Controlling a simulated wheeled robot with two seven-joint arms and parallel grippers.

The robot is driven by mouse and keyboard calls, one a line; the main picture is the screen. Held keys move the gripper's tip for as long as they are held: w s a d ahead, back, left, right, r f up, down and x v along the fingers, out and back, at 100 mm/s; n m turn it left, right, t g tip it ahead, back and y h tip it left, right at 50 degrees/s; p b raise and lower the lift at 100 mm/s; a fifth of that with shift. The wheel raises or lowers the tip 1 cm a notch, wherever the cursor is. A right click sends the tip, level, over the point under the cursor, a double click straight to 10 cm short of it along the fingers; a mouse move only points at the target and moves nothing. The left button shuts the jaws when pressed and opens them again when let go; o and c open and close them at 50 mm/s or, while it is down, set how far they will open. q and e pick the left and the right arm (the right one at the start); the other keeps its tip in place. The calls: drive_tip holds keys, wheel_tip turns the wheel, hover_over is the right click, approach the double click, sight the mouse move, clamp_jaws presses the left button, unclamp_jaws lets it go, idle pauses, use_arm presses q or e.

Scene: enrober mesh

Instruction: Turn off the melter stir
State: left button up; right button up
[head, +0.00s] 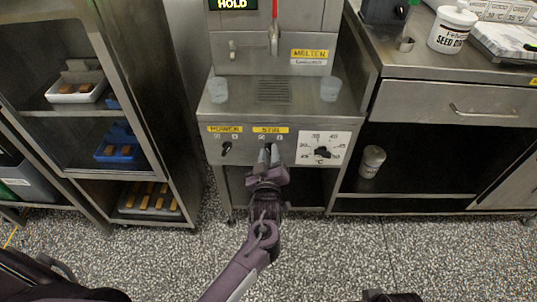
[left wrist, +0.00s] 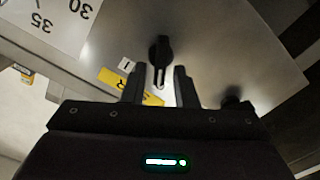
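The melter (head: 240,85) has a front panel with a yellow STIR label (head: 270,129). My left gripper (head: 268,153) is in front of the panel just below that label and hides the stir knob in the head view. In the left wrist view the black stir knob (left wrist: 160,52) stands just beyond my left gripper (left wrist: 160,84). The two fingers are apart, one on each side of the knob's near end, with gaps visible. I cannot tell whether they touch it. A dark part at the bottom edge of the head view may be my right gripper (head: 391,296); its fingers do not show.
Left of the stir label is another black knob (head: 227,147) under its own yellow label. On the right is a white temperature dial (head: 322,150). Two clear cups (head: 219,90) stand on the melter ledge. A shelf rack (head: 150,130) stands left, a steel counter (head: 450,103) right.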

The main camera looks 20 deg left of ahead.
use_arm(q)
drive_tip(key=shift+o, duration=0.4)
drive_tip(key=shift+s, duration=0.1)
